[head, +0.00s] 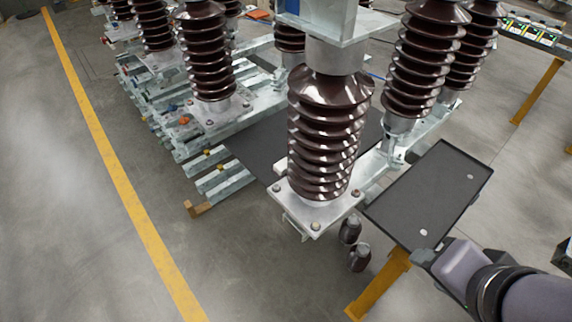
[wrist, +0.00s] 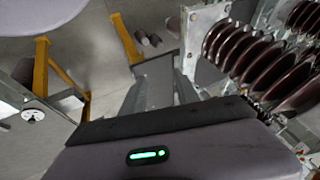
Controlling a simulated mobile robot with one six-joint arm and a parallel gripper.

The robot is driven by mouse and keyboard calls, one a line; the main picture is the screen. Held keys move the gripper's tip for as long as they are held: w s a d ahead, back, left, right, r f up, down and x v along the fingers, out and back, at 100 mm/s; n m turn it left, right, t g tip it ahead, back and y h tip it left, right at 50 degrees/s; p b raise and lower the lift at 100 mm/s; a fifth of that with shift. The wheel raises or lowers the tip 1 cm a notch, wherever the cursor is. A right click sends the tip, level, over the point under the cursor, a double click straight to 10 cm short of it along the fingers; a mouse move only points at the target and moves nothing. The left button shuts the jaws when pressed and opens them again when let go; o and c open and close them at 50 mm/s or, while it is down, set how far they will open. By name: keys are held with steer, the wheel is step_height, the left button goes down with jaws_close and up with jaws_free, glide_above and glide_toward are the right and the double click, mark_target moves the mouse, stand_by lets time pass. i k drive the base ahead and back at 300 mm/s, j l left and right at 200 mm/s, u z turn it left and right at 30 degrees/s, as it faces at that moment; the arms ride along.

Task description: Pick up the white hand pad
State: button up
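I cannot clearly make out a white hand pad in either view. Two small pale spots lie on a dark tray (head: 380,208); the nearer pale spot (head: 423,232) is by its front edge and the farther pale spot (head: 470,176) near its right edge. They are too small to identify. My gripper (head: 424,256) is at the lower right of the head view, by the tray's near corner. In the wrist view its dark bar and lit housing fill the bottom.
A brown ribbed insulator (head: 325,140) on a metal base stands left of the tray, with several more behind. A yellow leg (head: 378,285) is under the tray. Two dark cylinders (head: 354,244) are on the floor. A white round dial-like thing (wrist: 34,115) shows at left. Floor at left is clear.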

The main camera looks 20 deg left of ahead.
mark_target(280, 170)
steer(key=j+z, duration=0.25)
steer(key=j, duration=0.45)
steer(key=k+j+z, duration=0.2)
steer(key=j, duration=0.45)
steer(key=i+j+z, duration=0.25)
steer(key=j+z, duration=0.25)
steer(key=j, duration=0.9)
steer(key=j+z, duration=0.45)
steer(key=j, duration=1)
